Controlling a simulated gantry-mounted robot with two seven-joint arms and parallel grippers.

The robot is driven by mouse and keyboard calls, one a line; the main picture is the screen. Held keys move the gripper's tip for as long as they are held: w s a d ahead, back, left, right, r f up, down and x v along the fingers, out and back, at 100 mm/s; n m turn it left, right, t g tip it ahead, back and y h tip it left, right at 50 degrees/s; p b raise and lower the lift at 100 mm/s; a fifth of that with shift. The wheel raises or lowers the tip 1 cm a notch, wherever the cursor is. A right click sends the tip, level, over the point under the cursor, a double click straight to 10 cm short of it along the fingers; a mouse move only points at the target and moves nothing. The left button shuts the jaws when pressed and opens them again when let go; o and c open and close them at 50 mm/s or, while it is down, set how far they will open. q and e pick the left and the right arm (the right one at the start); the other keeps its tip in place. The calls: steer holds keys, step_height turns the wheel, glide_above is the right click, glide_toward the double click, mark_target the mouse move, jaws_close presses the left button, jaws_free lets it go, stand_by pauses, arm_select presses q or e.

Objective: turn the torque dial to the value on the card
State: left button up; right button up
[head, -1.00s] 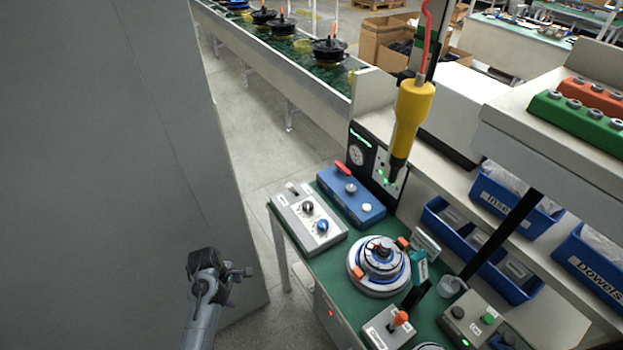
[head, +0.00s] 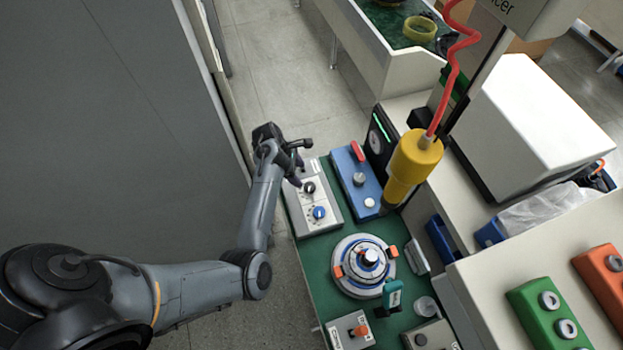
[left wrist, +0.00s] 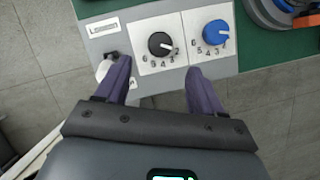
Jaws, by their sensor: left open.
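A grey control box (head: 329,215) on the green bench carries a black dial (head: 309,187) and a blue dial (head: 319,212). In the left wrist view the black dial (left wrist: 161,43) and the blue dial (left wrist: 215,32) each have a white pointer and printed numbers; which one is the torque dial I cannot tell. My left gripper (head: 296,167) is at the box's far left part. In its wrist view the open, empty fingers (left wrist: 160,82) straddle the space just below the black dial, touching neither dial. I cannot identify the value card or read a value on it.
A blue box (head: 357,182) with a red lever stands right of the control box. A yellow tool (head: 412,166) hangs on a red coiled cord nearby. The round hub motor (head: 362,266) sits in front. The floor left of the bench is clear.

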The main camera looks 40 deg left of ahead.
mark_target(310, 186)
arm_select(q)
steer(key=x, duration=0.9)
steer(key=shift+s, duration=0.1)
steer(key=c, duration=1)
steer(key=shift+c, duration=0.2)
steer(key=m+g, duration=0.1)
steer(key=m, duration=0.1)
steer(key=m+g, duration=0.1)
steer(key=m, duration=0.2)
steer(key=shift+a+h+p, duration=0.2)
steer(key=shift+h+p, duration=0.1)
steer(key=m, duration=0.2)
steer(key=m+g, duration=0.1)
steer(key=m, duration=0.1)
steer(key=m+g+b, duration=0.1)
steer(key=m, duration=0.1)
steer(key=shift+w+m, duration=0.3)
steer(key=shift+d+g, duration=0.1)
steer(key=shift+g, duration=0.2)
